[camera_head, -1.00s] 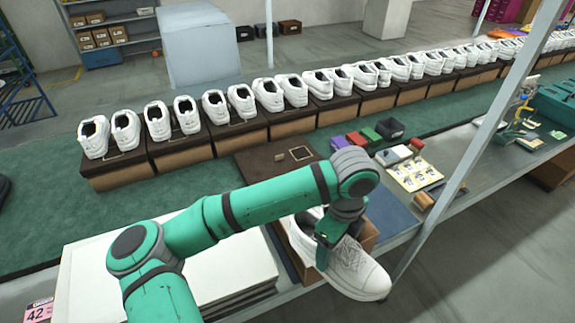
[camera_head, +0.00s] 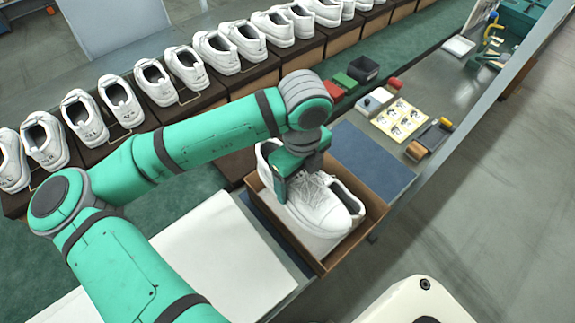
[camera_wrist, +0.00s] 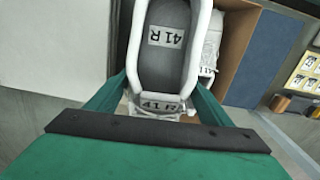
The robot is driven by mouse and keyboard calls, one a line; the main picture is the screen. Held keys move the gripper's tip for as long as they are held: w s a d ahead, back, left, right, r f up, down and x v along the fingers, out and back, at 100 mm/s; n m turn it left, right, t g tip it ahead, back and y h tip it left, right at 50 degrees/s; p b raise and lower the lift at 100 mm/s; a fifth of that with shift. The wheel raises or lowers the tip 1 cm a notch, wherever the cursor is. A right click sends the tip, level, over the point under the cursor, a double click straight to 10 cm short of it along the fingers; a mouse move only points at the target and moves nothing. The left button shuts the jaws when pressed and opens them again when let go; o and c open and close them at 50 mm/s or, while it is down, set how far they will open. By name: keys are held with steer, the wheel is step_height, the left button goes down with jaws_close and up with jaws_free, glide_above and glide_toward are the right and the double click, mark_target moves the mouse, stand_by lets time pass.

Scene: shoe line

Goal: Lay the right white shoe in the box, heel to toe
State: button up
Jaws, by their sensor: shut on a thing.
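The right white shoe (camera_head: 312,208) is in my gripper (camera_head: 300,178), over and partly within the open brown box (camera_head: 327,262). Its toe points to the lower right. In the wrist view my fingers (camera_wrist: 157,98) close on both sides of the heel of the shoe (camera_wrist: 158,80), whose insole and heel tab read "41 R". A second white shoe (camera_head: 349,199) shows beside it in the box, partly covered. In the wrist view a white labelled thing (camera_wrist: 208,45) lies to the right, inside the box (camera_wrist: 238,45). Whether the held shoe touches the box floor is hidden.
White sheets or lids (camera_head: 215,260) lie left of the box. A dark blue mat (camera_head: 372,160) lies behind it, with a yellow card (camera_head: 400,118) and small tools beyond. A row of white shoes (camera_head: 160,85) on boxes runs along the green conveyor.

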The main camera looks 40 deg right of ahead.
steer(key=shift+w+f, duration=0.15)
steer(key=shift+f, duration=7.85)
steer(key=o, duration=1.4)
